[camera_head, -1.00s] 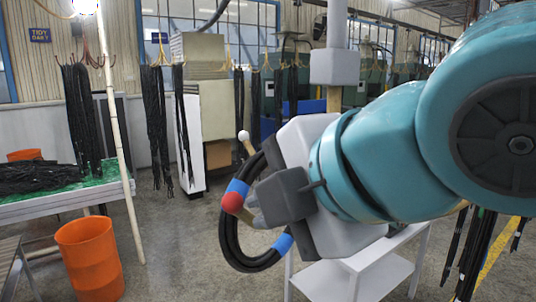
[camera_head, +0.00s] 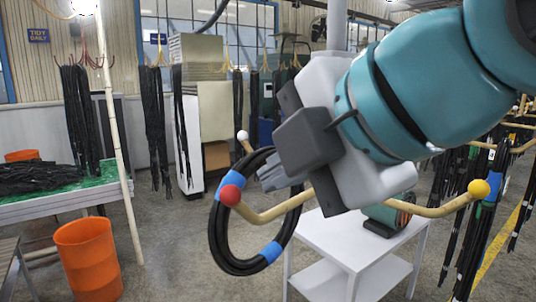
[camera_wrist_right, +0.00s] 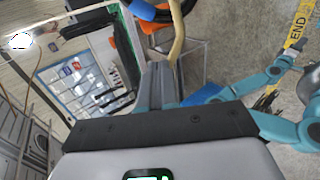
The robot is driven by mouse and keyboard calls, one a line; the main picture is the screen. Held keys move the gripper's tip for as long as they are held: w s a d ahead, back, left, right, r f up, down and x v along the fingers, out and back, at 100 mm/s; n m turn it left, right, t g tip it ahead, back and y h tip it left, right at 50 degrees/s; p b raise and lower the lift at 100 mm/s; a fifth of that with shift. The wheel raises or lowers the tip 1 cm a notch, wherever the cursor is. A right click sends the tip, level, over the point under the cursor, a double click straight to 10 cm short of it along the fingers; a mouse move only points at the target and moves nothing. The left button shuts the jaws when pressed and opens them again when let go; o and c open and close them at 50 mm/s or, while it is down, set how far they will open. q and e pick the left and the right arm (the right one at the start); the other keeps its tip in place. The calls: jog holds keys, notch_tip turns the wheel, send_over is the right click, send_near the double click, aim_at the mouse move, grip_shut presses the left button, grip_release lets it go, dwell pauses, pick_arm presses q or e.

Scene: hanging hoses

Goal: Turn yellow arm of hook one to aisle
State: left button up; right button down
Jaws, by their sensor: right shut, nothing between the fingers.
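The hook has beige arms with coloured ball tips. The yellow-tipped arm (camera_head: 430,211) reaches out to the right and ends in a yellow ball (camera_head: 479,188). The red-tipped arm (camera_head: 275,212) points left towards the viewer, ending in a red ball (camera_head: 230,194). A white ball (camera_head: 242,135) tips another arm behind. A black hose coil (camera_head: 222,245) with blue bands hangs around the red-tipped arm. My right gripper (camera_head: 268,180) is shut and empty, in front of the coil's opening above the red-tipped arm. Its fingers (camera_wrist_right: 158,85) lie beside a beige arm in the wrist view. My right arm hides the hook's centre.
A white table (camera_head: 345,250) with a green machine part stands below the hook. An orange bin (camera_head: 88,258) and a green-topped table (camera_head: 112,181) with black hoses are at left. A pale pole (camera_head: 118,130) stands beside them. More hoses (camera_head: 480,220) hang at right.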

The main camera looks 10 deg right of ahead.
jog(key=r, duration=0.1)
jog(key=d+r, duration=0.1)
jog(key=r, duration=0.1)
jog(key=d+r, duration=0.1)
jog(key=r, duration=0.1)
jog(key=shift+s+d, duration=0.1)
jog(key=shift+s, duration=0.15)
jog(key=s+d, duration=0.4)
jog(key=s, duration=0.7)
jog(key=shift+s+d+b, duration=0.25)
jog(key=shift+d+b, duration=0.1)
jog(key=shift+b, duration=0.05)
jog(key=shift+w+a, duration=0.1)
jog(key=shift+a+f, duration=0.1)
